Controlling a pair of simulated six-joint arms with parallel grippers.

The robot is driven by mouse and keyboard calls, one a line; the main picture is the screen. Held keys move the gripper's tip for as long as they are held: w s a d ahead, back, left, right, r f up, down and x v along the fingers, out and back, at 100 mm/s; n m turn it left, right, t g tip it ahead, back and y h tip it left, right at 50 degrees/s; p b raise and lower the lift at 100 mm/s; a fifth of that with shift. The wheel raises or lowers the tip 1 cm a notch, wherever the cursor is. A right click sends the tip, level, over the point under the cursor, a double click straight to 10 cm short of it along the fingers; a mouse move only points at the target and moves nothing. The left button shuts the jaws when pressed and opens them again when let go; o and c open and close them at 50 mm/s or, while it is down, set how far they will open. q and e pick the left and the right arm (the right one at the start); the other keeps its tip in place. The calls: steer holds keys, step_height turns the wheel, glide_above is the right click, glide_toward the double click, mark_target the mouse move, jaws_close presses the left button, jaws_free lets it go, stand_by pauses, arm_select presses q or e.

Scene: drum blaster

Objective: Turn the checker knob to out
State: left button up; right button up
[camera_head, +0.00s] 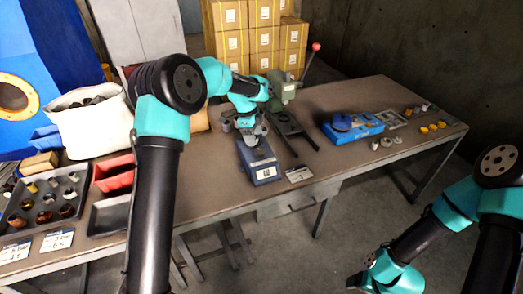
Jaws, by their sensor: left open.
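A small blue box with a white label (265,172) stands near the front edge of the table, below my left gripper. It looks like the checker, but its knob cannot be made out; the gripper covers the box's back part. My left gripper (252,137) is open, pointing down at the back end of this box; whether it touches anything cannot be told. My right gripper (362,284) is low at the bottom edge, off the table, and too small and cut off to read its jaws.
A green press with a red-tipped lever (285,88) stands behind the blue box. A blue fixture with a round top (350,126) lies to the right, near small metal and yellow parts.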

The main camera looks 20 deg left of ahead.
mark_target(260, 151)
arm_select(q)
steer(key=w+a+r+h, duration=0.1)
steer(key=w+a+r, duration=0.1)
steer(key=a+r, duration=0.3)
steer(key=shift+w+r+m+t+h, duration=0.3)
steer(key=shift+r+m+h, duration=0.1)
steer(key=shift+r, duration=0.5)
steer(key=x, duration=1.7)
steer(key=shift+f, duration=0.25)
steer(key=shift+c, duration=0.4)
steer(key=c, duration=0.8)
